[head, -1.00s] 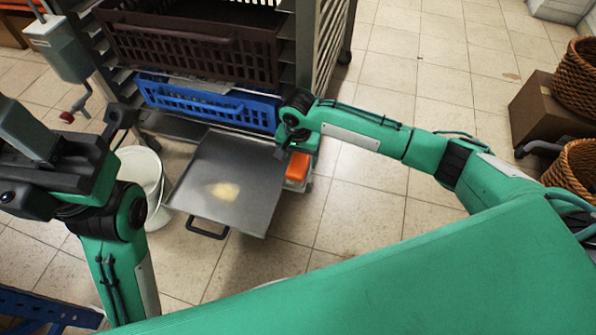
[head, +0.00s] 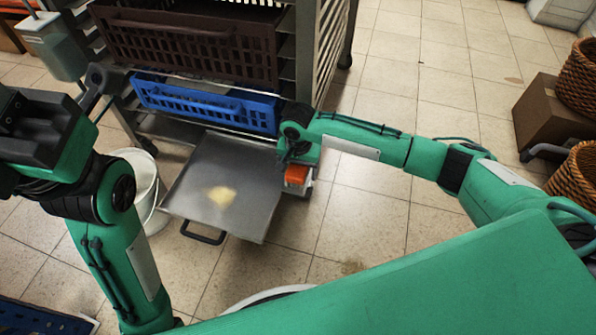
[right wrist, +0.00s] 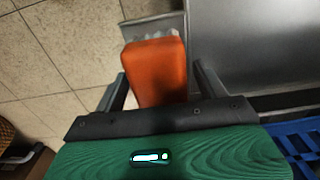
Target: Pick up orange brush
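The orange brush (head: 297,174) is at the right edge of the metal tray, partly hidden by my right gripper (head: 292,158) in the head view. In the right wrist view the orange brush (right wrist: 156,68) lies between the two dark fingers of my right gripper (right wrist: 162,88). The fingers stand apart, one on each side, with a gap visible at the right finger; contact at the left finger is unclear. A pale, bristle-like strip shows at the brush's far end. My left arm is at the left of the head view; its fingers are not clear.
The metal tray (head: 185,195) with a yellowish patch juts from the rack, below a blue crate (head: 205,101) and a brown crate (head: 185,45). A white bucket (head: 150,190) stands left of the tray. Open tiled floor (head: 375,225) lies to the right.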

